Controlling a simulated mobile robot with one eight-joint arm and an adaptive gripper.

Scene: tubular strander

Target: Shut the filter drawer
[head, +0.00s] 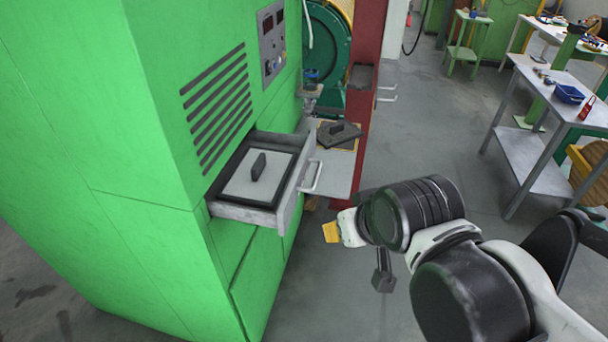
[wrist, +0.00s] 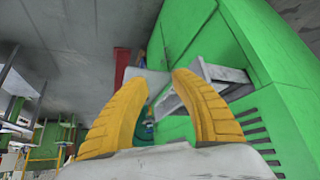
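The filter drawer (head: 245,213) is a grey metal drawer standing pulled out of the green cabinet. A pale filter panel with a black grip (head: 258,166) lies inside it. The drawer's front bears a light bar handle (head: 312,176). My gripper (head: 332,232), with yellow fingers, is in front of the drawer, to the right of and lower than the handle in the head view, apart from it. In the wrist view, the two yellow fingers (wrist: 160,78) have a gap between them with nothing held. The drawer (wrist: 222,74) shows beyond the fingers, partly hidden by the right one.
The green cabinet (head: 150,150) has vent slots and a control panel (head: 271,42) above the drawer. A dark block lies on a small shelf (head: 335,180) behind the drawer front, beside a red post (head: 366,90). A workbench (head: 530,130) stands at right; grey floor between is clear.

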